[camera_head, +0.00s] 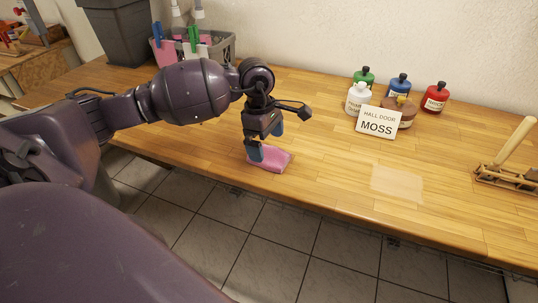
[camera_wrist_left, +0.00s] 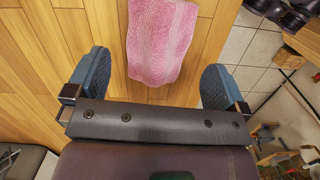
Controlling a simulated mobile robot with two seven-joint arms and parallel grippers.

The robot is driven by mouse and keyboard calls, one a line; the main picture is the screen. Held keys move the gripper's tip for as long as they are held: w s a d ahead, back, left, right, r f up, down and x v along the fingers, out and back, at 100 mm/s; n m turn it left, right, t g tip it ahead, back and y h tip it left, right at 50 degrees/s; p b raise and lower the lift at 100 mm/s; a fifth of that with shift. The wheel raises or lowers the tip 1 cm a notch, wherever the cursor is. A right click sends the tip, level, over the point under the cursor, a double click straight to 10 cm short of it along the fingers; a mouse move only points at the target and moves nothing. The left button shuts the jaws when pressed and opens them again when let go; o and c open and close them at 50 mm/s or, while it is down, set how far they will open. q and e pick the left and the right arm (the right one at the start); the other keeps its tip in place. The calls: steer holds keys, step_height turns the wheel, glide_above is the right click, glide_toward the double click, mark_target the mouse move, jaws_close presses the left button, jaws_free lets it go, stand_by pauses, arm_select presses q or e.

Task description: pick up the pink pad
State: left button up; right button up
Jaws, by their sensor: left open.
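The pink pad (camera_head: 272,160) lies flat on the wooden workbench near its front edge. It also shows in the left wrist view (camera_wrist_left: 161,38), top centre, between the two finger lines, its far end cut off by the frame. My left gripper (camera_head: 266,140) points down over the pad. Its two blue fingertips are spread wide, with the gap between them (camera_wrist_left: 158,80) empty. One fingertip hides part of the pad in the head view, and I cannot tell whether it touches. My right gripper is in neither view.
Several paint bottles (camera_head: 399,86) and a "HALL DOOR MOSS" card (camera_head: 377,123) stand at the back right. A pale patch (camera_head: 397,184) marks the bench (camera_head: 330,180). A wooden rack (camera_head: 512,178) is far right. A grey basket (camera_head: 222,45) and dark bin (camera_head: 116,35) stand back left.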

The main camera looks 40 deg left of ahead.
mark_target(269, 146)
arm_select(q)
steer(key=shift+w+d+f, duration=0.1)
steer(key=shift+d+f, duration=0.15)
steer(key=shift+f, duration=0.7)
steer(key=shift+w+d+f, duration=0.1)
steer(key=shift+d+f, duration=0.1)
steer(key=shift+f, duration=0.75)
steer(key=c, duration=0.9)
